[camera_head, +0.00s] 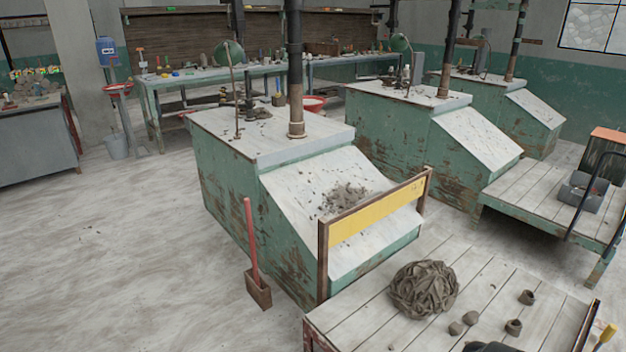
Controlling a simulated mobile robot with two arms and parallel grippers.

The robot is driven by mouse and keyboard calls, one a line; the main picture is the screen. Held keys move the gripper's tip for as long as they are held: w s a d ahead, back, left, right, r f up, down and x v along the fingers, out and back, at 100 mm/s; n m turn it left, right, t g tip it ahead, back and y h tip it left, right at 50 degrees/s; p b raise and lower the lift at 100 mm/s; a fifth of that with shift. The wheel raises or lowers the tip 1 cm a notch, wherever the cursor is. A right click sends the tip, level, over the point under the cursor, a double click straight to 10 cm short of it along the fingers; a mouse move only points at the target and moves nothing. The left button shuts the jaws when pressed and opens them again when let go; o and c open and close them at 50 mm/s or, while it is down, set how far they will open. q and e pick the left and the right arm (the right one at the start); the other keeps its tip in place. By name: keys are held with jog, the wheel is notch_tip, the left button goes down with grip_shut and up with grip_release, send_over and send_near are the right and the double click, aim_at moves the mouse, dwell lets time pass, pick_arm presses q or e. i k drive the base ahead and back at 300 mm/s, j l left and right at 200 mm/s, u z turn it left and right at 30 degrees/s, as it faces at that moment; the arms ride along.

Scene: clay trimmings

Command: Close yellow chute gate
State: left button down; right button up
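The yellow chute gate (378,211) is a long flat panel in a rusty brown frame across the lower end of the nearest chute (300,190). The panel sits high between two posts, and pale chute surface shows beneath it. Grey-brown clay trimmings (345,196) lie in a loose heap on the slope behind the gate. A red upright handle (251,240) rises from a brown block-like base (258,290) left of the chute; whether it connects to the gate cannot be told. Neither of my grippers is clearly in view.
A plank table (380,318) in front holds a large clay ball (423,289) and several small clay pieces. A dark object (487,346) is cut off at the bottom edge. Similar green chutes stand behind right. The floor (110,240) at left is open.

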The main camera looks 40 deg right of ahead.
aim_at(342, 230)
jog(key=i+z, duration=0.3)
jog(key=i, duration=0.45)
jog(key=i+j+z, duration=0.15)
jog(key=i+z, duration=0.15)
jog(key=i, duration=0.4)
